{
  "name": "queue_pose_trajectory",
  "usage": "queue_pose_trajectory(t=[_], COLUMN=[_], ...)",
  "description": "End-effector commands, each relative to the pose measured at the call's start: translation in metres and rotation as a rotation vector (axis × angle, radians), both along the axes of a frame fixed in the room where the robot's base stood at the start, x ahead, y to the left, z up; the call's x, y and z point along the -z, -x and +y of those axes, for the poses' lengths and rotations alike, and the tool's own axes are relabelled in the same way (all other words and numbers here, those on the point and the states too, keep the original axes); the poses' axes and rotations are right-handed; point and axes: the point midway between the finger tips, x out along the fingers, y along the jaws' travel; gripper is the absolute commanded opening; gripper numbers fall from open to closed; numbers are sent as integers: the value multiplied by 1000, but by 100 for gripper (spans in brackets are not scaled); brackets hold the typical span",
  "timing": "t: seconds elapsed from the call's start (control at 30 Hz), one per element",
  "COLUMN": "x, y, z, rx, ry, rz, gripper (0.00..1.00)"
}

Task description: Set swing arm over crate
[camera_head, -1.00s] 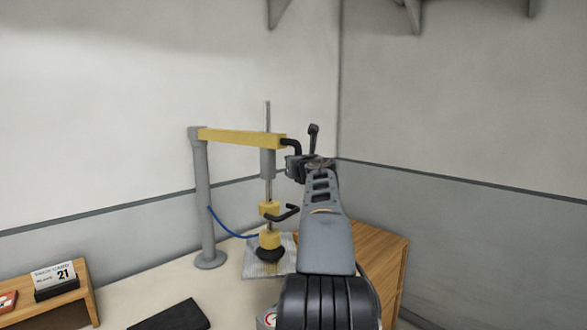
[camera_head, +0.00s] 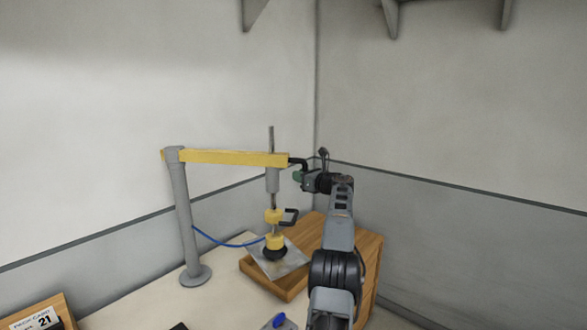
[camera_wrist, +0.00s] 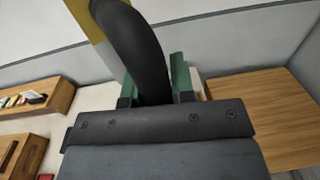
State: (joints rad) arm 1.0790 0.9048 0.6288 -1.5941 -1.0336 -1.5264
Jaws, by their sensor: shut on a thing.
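The yellow swing arm (camera_head: 230,158) reaches right from a grey post (camera_head: 183,220). A rod with a black suction cup (camera_head: 275,253) hangs from its end, and a grey sheet (camera_head: 290,262) is at the cup. My gripper (camera_head: 302,176) is shut on the black curved handle (camera_wrist: 135,45) at the arm's tip; the green fingers stand either side of it in the wrist view. A wooden crate (camera_head: 366,262) stands at the right, partly behind my arm. The sheet appears above a wooden edge at its near left side; the gap below is unclear.
The pale tabletop (camera_head: 140,300) holds the post, with a blue hose (camera_head: 225,243) running to the cup. A wooden stand with a date card (camera_head: 38,318) is at lower left. A blue-topped object (camera_head: 279,320) lies at the front. Walls meet behind.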

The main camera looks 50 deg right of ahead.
Motion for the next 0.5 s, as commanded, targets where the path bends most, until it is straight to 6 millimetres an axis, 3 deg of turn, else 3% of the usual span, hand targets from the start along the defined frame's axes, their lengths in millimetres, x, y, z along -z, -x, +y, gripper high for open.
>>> queue_pose_trajectory(t=[0.5], x=[-2], y=[10], z=[-10], rx=[-3], ry=[1], rz=[-5], gripper=[0])
